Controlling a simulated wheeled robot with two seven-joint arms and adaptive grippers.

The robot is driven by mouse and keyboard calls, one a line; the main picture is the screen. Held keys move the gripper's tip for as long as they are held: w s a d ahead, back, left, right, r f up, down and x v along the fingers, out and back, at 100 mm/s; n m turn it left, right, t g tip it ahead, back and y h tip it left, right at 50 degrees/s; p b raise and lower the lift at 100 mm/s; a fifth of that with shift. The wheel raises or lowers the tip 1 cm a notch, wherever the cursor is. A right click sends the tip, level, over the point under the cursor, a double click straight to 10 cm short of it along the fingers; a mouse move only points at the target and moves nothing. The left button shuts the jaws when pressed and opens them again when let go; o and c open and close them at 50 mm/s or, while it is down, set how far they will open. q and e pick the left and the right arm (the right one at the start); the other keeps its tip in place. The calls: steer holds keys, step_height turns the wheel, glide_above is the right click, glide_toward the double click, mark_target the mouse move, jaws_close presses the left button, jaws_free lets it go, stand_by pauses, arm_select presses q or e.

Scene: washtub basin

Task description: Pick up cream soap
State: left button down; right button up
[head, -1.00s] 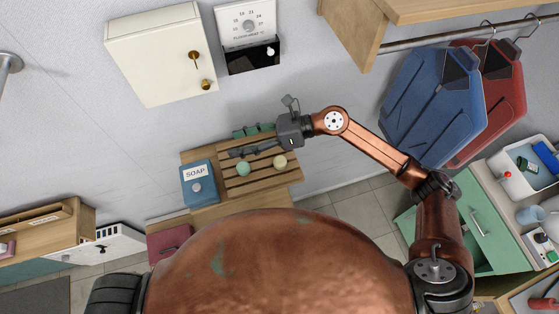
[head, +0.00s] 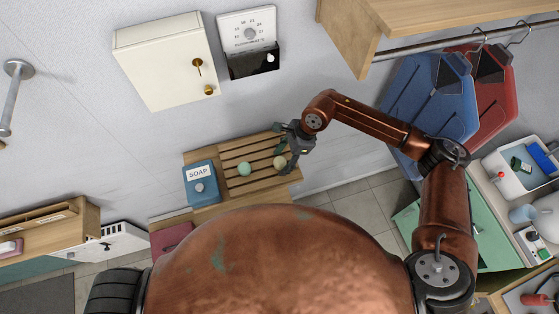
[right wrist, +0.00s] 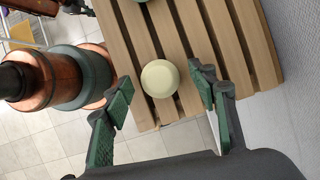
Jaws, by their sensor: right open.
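The cream soap (head: 280,162) is a small round pale ball on a slatted wooden rack (head: 262,147). In the right wrist view the cream soap (right wrist: 160,78) lies near the rack's end, ahead of and between my open fingers. My right gripper (head: 283,145) is open over the right end of the rack, close to the cream soap; its green-padded fingers (right wrist: 160,92) show on both sides of the soap in the wrist view. My left gripper is not in view.
A green soap (head: 244,169) lies on the rack left of the cream one. A blue SOAP box (head: 200,184) stands at the rack's left. Blue and red garments (head: 428,100) hang at right.

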steer(key=shift+a+f, duration=0.25)
steer(key=shift+f, duration=0.35)
steer(key=shift+c, duration=0.7)
steer(key=c, duration=1.1)
